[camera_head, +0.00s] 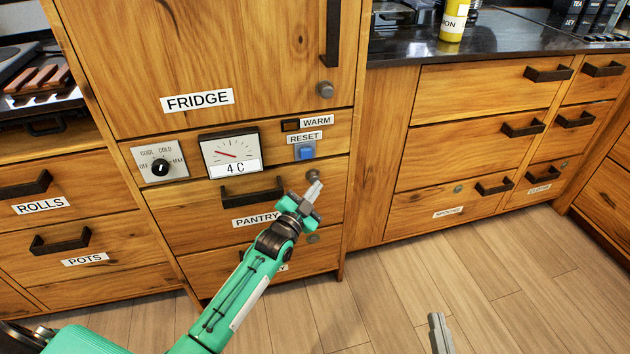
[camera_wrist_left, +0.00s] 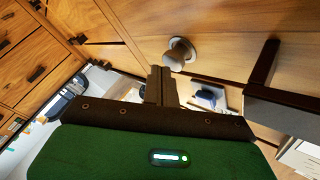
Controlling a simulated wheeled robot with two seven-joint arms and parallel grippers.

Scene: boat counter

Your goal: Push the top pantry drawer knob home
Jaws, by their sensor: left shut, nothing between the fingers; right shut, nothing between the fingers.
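The top pantry drawer (camera_head: 200,222) has a dark bar handle (camera_head: 252,194) and a PANTRY label. Its small round metal knob (camera_head: 312,175) sits at the drawer's upper right, just beyond my left fingertips. In the left wrist view the knob (camera_wrist_left: 178,55) stands out from a round plate on the wood, just past the fingertips. My left gripper (camera_head: 315,188) is shut and empty; it also shows in the left wrist view (camera_wrist_left: 162,80). I cannot tell whether it touches the knob. My right gripper (camera_head: 437,325) is shut and empty at the bottom, over the floor.
Above the drawer are a dial gauge (camera_head: 230,152), a blue reset button (camera_head: 305,152) and a black rotary control (camera_head: 160,167). A lower drawer knob (camera_head: 313,238) sits below my left gripper. More drawers (camera_head: 470,140) stand to the right. The floor (camera_head: 500,280) in front is clear.

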